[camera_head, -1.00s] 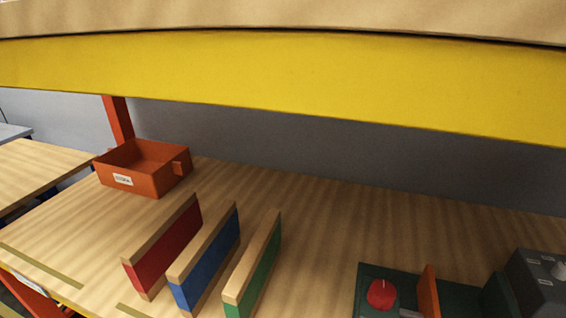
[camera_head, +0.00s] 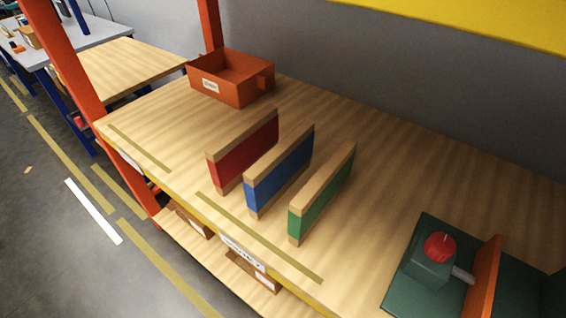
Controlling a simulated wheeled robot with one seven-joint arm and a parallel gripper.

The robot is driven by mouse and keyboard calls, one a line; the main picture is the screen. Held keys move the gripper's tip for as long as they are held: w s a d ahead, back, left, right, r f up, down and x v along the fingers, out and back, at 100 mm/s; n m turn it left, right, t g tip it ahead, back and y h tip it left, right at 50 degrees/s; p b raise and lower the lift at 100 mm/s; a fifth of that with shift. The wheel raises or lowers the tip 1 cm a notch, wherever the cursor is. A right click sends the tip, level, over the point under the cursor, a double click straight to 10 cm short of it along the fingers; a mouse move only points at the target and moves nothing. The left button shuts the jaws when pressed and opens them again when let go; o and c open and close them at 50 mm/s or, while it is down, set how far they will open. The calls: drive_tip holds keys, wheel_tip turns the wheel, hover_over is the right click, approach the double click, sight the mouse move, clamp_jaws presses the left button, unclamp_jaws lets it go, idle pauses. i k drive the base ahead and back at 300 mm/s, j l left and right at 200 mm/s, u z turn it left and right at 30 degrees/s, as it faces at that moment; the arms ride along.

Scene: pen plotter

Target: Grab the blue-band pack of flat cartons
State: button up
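The blue-band pack of flat cartons (camera_head: 281,178) stands upright on edge on the wooden shelf (camera_head: 385,185). It is light brown with a wide blue band around its middle. It stands between a red-band pack (camera_head: 245,152) on its left and a green-band pack (camera_head: 323,203) on its right, with narrow gaps between them. All three packs run roughly parallel, their near ends toward the shelf's front edge. My gripper is not in view.
An orange bin (camera_head: 232,88) with a label stands behind the packs at the back left. A green device with a red knob (camera_head: 440,246) and an orange plate (camera_head: 482,277) stand at the right. An orange upright (camera_head: 68,62) rises at the shelf's left front. Open floor (camera_head: 60,220) lies at the left.

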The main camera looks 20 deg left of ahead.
sight(264, 182)
drive_tip(key=i+j, duration=0.1)
drive_tip(key=j, duration=0.35)
drive_tip(key=j+u, duration=0.15)
drive_tip(key=j, duration=0.35)
drive_tip(key=i+j, duration=0.2)
drive_tip(key=j, duration=0.25)
drive_tip(key=i+j+u, duration=0.15)
drive_tip(key=j, duration=0.35)
drive_tip(key=k, duration=0.05)
